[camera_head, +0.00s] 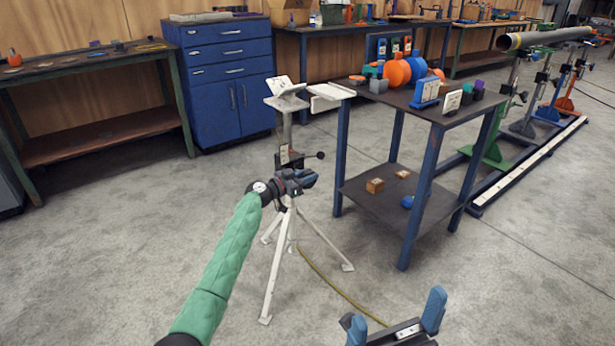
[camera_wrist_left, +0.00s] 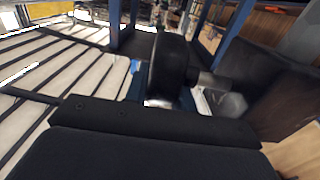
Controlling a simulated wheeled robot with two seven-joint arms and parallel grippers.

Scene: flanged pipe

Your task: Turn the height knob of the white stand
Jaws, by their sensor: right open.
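The white stand (camera_head: 285,125) is an upright tripod with splayed legs and a tilted V-shaped head. A dark clamp part sits on its column, and a thin bar ending in a small black ball (camera_head: 320,155) sticks out to the right. My left gripper (camera_head: 303,180) is at the column just below this bar and hides part of it. In the left wrist view, a dark round knob-like part (camera_wrist_left: 172,65) with a grey shaft lies right at the fingers. I cannot tell whether they grip it. My right gripper (camera_head: 396,325) is open and empty at the bottom.
A dark table with blue legs (camera_head: 350,170) stands close to the right of the stand, with several coloured parts on top. A blue drawer cabinet (camera_head: 222,85) is behind. A yellow cable (camera_head: 340,288) lies on the floor. The floor at front left is clear.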

